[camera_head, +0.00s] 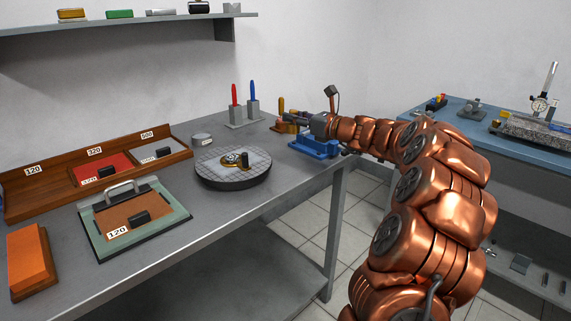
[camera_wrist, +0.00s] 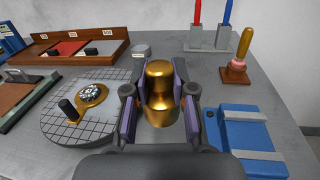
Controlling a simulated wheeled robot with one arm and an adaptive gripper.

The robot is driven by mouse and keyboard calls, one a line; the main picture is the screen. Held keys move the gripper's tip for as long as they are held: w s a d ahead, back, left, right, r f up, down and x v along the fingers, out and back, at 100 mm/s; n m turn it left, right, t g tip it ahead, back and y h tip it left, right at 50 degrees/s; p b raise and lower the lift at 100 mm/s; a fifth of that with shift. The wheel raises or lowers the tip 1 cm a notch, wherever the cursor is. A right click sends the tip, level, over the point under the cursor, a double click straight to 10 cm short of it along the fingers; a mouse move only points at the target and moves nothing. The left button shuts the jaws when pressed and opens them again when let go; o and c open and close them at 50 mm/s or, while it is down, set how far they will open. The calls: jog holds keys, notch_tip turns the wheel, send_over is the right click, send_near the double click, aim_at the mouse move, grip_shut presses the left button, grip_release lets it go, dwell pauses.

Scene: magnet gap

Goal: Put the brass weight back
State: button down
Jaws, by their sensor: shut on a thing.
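My gripper (camera_wrist: 160,96) is shut on the brass weight (camera_wrist: 160,100), a shiny gold cylinder with a narrower domed top. The weight is upright between the purple-lined fingers in the wrist view. Whether its base touches the bench is hidden.
A blue vise (camera_wrist: 248,128) stands close right of my gripper. A gold-handled tool on a wooden base (camera_wrist: 236,72) and a holder (camera_wrist: 208,42) with red and blue pens stand behind. A small grey tin (camera_wrist: 141,50) is beyond the plate. A wooden tray (camera_head: 30,195) lies left.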

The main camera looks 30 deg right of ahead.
jog(key=shift+w+d+f, duration=0.15)
jog(key=shift+d+f, duration=0.05)
jog(key=shift+f, duration=0.05)
jog(key=shift+f+b, duration=1)
jog(key=shift+f, duration=3.55)
jog(key=shift+f, duration=0.1)
jog(key=c, duration=1)
grip_release()
jog(key=shift+o, duration=0.2)
jog(key=shift+s+d, duration=0.15)
jog(key=shift+s, duration=0.15)
jog(key=p+v, duration=0.1)
jog(key=v, duration=1)
jog(key=shift+s, duration=0.2)
